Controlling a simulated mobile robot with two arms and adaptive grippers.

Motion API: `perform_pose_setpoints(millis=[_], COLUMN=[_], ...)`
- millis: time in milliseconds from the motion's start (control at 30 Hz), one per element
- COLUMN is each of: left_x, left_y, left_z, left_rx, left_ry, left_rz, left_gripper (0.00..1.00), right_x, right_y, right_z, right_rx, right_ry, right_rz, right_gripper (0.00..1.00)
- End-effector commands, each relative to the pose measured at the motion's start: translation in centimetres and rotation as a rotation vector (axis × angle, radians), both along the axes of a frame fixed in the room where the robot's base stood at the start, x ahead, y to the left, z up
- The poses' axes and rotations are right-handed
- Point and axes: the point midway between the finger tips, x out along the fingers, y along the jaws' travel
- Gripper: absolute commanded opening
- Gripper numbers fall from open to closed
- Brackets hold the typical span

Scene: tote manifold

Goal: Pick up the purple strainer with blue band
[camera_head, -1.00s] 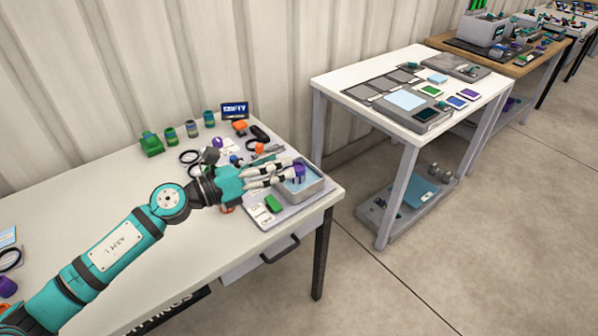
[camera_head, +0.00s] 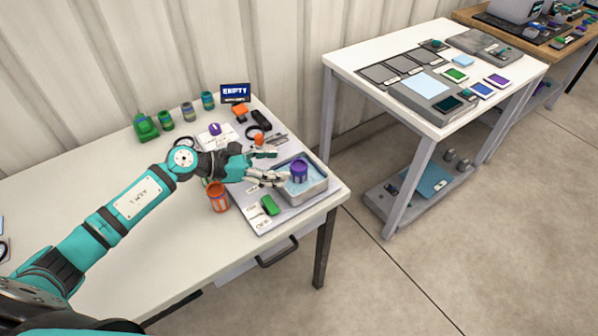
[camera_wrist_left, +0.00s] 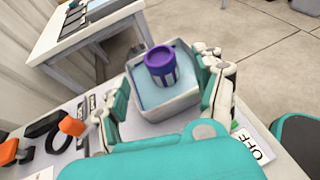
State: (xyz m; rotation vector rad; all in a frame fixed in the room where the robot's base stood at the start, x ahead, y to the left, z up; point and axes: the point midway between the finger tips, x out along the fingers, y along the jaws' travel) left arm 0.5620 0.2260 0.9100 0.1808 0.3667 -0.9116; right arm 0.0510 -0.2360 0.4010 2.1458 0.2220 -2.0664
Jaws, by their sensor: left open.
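The purple strainer with blue band (camera_head: 299,171) stands in a grey square tub (camera_head: 322,187) with a light blue inside, at the right end of the white table. In the left wrist view the strainer (camera_wrist_left: 161,67) is upright inside the tub (camera_wrist_left: 170,112), its purple rim up. My left gripper (camera_head: 281,166) is open, with its fingers pointing toward the tub. In the wrist view its fingertips (camera_wrist_left: 160,72) are spread wide on either side of the tub, and nothing is held. My right gripper is not in view.
An orange canister (camera_head: 217,197) stands beside my left arm. A green block (camera_head: 270,205) lies in front of the tub. A second table (camera_head: 440,75) is to the right.

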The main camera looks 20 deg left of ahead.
Motion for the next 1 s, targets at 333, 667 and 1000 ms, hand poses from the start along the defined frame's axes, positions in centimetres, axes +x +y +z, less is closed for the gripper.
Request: perform_pose_setpoints(millis=[333,667,1000], left_x=[2.0,4.2,4.1], left_y=[-2.7,-5.5,-5.5], left_z=[-0.8,-2.4,-2.5], left_rx=[-0.005,-0.002,-0.001], left_ry=[-0.001,-0.003,-0.002], left_rz=[0.000,0.000,0.000], left_gripper=[0.70,0.70,0.53], right_x=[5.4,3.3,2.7], right_y=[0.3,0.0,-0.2], right_z=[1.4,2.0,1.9], right_rx=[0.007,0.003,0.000], right_ry=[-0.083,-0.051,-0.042], right_rz=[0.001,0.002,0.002], right_gripper=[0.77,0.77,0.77])
